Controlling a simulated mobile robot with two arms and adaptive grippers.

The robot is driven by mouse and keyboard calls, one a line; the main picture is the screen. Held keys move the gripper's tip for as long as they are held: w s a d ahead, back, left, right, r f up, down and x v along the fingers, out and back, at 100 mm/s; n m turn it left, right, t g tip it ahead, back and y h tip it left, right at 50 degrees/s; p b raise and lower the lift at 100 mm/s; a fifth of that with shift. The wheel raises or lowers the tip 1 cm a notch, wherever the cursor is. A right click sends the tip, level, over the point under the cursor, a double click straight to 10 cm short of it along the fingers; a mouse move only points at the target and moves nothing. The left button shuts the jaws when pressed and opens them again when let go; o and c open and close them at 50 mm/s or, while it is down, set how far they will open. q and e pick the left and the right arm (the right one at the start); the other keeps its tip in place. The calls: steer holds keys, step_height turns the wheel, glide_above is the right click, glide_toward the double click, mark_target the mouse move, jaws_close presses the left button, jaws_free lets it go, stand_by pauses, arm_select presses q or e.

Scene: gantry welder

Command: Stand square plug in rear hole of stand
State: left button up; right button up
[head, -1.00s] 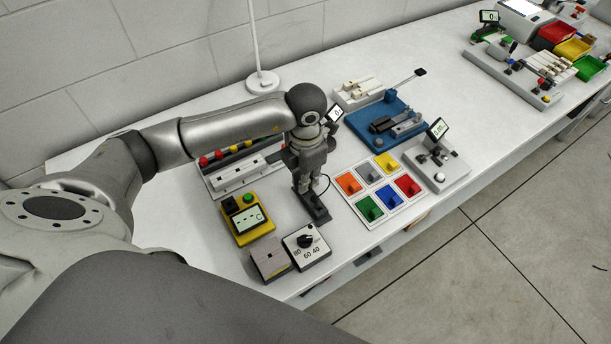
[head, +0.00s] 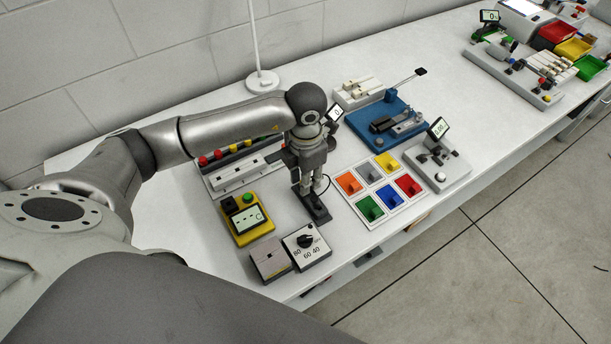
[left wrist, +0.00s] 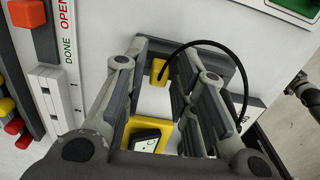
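My left gripper (head: 314,187) is over the table beside the white-and-grey rack. Its two fingers stand apart in the left wrist view (left wrist: 165,90), with white table showing between them. A small yellow block (left wrist: 158,72) shows between the fingers, with a black cable running from its area to the right; I cannot tell whether a finger touches it. A dark flat base (head: 316,211) lies under the fingertips in the head view. I cannot single out the square plug, the stand or its rear hole with certainty; the fingers may hide them. My right gripper is not in view.
A yellow box with a display (head: 247,220), a white dial box (head: 307,246) and a grey block (head: 270,260) stand in front. The rack (head: 238,178) is to the left. A tray of coloured blocks (head: 345,198) is to the right, a blue fixture (head: 365,110) behind.

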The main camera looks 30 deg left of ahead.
arm_select(q)
steer(key=shift+o, duration=0.7)
step_height(320, 180, up, 12)
stand_by(0.5)
